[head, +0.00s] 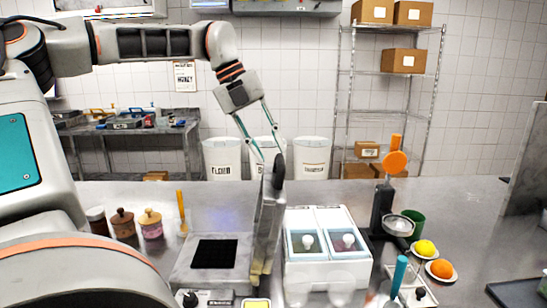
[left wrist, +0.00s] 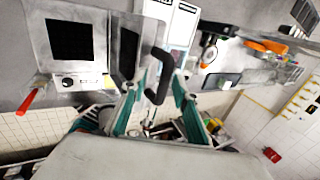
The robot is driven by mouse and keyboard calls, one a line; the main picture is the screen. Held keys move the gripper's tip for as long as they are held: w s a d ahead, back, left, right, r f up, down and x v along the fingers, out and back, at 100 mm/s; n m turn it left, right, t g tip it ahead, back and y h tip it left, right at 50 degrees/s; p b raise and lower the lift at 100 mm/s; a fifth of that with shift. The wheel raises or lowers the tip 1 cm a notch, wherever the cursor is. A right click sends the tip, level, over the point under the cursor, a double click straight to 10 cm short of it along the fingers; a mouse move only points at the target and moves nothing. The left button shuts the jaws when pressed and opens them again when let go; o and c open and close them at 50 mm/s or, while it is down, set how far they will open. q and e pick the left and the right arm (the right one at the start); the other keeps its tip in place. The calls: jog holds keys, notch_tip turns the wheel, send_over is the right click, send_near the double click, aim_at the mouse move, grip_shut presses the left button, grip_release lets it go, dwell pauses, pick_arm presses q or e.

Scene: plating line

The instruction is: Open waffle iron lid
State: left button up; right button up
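The waffle iron stands on the steel counter, its grey base (head: 184,272) holding a black square plate. Its lid (head: 268,225) is raised and stands about upright at the right side of the base, seen nearly edge-on. The base (left wrist: 97,72) and lid (left wrist: 124,42) also show in the left wrist view. The black lid handle (left wrist: 158,78) sticks out from the lid. My left gripper (head: 273,158) is at the top of the lid by the handle. Its teal fingers (left wrist: 160,88) are apart on either side of the handle, with gaps visible. My right gripper is not in view.
A white container with two lidded compartments (head: 328,274) stands close right of the lid. Jars (head: 123,224) and an orange-handled tool (head: 182,212) are at the left.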

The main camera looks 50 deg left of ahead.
pick_arm(q)
jog(key=v, duration=0.8)
jog(key=shift+r, duration=0.2)
